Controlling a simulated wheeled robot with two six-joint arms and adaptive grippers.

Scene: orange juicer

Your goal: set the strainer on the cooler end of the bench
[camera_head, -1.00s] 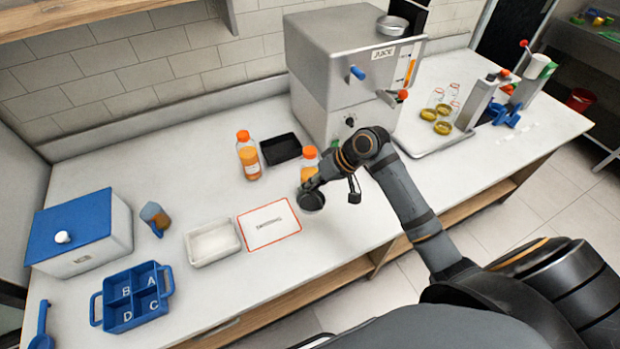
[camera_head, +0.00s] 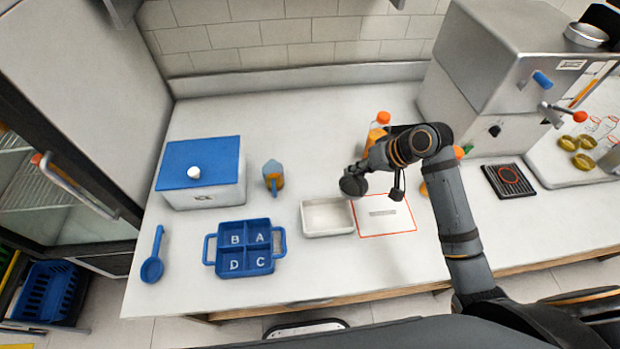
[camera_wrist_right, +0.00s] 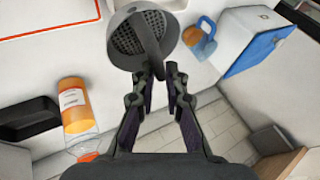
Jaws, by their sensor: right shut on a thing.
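The strainer (camera_head: 352,187) is a small dark round cup; the right wrist view shows its grey rim and perforated bottom (camera_wrist_right: 128,38). My right gripper (camera_head: 364,172) is shut on the strainer's handle, and in the right wrist view the fingers (camera_wrist_right: 164,72) close around it. The strainer appears held above the bench, behind the white tray and the red-edged sheet. The cooler (camera_head: 205,185), a white box with a blue lid, stands at the bench's left end, left of the strainer. My left gripper is not in view.
Orange bottles (camera_head: 378,130) and the juicer (camera_head: 490,90) stand right. Bare bench (camera_head: 185,290) shows near the spoon and caddy.

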